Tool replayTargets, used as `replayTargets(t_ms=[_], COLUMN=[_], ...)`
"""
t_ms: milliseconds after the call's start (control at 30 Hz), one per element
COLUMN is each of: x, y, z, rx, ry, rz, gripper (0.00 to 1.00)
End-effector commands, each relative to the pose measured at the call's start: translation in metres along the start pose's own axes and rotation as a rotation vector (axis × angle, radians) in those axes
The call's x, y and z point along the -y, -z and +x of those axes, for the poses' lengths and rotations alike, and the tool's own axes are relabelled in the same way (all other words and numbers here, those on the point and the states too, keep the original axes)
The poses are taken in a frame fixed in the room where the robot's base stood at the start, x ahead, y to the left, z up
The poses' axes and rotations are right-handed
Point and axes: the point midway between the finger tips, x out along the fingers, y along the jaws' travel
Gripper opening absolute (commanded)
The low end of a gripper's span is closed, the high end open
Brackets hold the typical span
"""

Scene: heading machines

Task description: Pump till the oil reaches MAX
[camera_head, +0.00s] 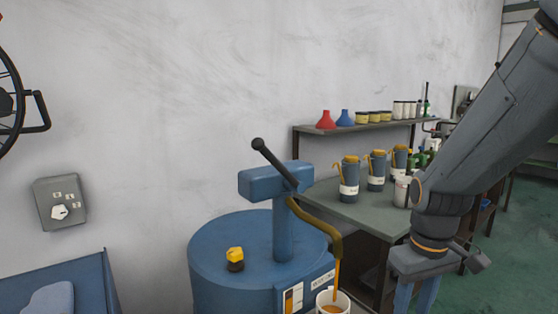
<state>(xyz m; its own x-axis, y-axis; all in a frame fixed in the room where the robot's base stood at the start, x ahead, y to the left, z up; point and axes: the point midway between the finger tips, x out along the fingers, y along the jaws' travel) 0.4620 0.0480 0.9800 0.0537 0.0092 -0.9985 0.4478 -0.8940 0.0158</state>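A blue drum (225,260) stands in the middle front with a hand pump (283,225) on its top. The pump's black lever (275,165) slants up to the left, ending in a round knob. A brown curved spout (322,228) points down, with an amber oil stream below it. A white cup (343,306) under the spout holds amber oil; its lower part is cut off. A label with an amber gauge strip (290,299) is on the drum; its MAX mark is unreadable.
A yellow-and-black cap (235,258) sits on the drum. Behind it, a bench (355,210) holds several blue oil jugs (350,178). A shelf (365,127) carries funnels and cans. A grey switch box (60,213) is on the wall; a blue tray (85,275) is at lower left.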

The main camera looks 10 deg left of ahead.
Motion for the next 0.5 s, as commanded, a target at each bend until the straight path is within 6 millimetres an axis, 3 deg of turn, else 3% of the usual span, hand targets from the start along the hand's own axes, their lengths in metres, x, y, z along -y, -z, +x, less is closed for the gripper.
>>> replayTargets(t_ms=[33, 200, 400, 500], x=[0.007, 0.044, 0.117, 0.157], y=[0.036, 0.135, 0.228, 0.259], z=[-0.028, -0.104, -0.198, -0.24], rx=[-0.013, -0.032, -0.06, -0.072], ry=[-0.002, -0.006, -0.021, -0.031], rz=[-0.139, -0.628, -1.201, -1.462], gripper=[0.36, 0.36, 0.36, 0.36])
